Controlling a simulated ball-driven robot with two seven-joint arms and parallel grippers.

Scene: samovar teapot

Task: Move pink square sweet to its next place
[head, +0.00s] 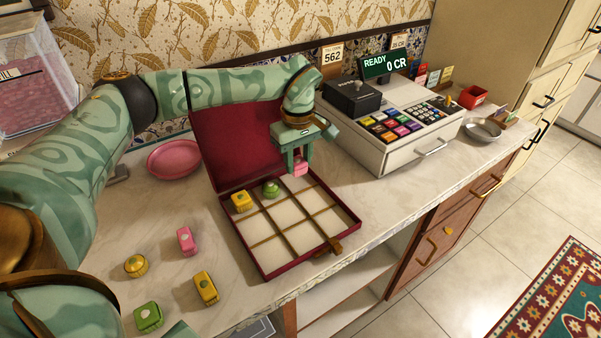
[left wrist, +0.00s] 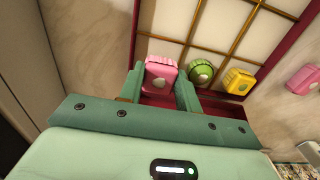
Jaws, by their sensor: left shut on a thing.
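My left gripper (head: 299,160) is shut on the pink square sweet (head: 300,169), at the far right corner compartment of the open maroon box (head: 348,226). In the left wrist view the pink square sweet (left wrist: 160,76) sits between the two fingers, in line with the green and yellow sweets. I cannot tell whether it touches the compartment floor. A yellow square sweet (head: 241,201) lies in the back left compartment and a round green sweet (head: 271,188) in the back middle one. The other visible compartments are empty. My right gripper is not in view.
Left of the box lie a pink sweet (head: 185,240), a round yellow sweet (head: 136,265), a yellow sweet (head: 206,288) and a green sweet (head: 148,317). The raised lid (head: 232,140) stands behind the box, beside a pink bowl (head: 174,159). A cash register (head: 400,140) stands to the right.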

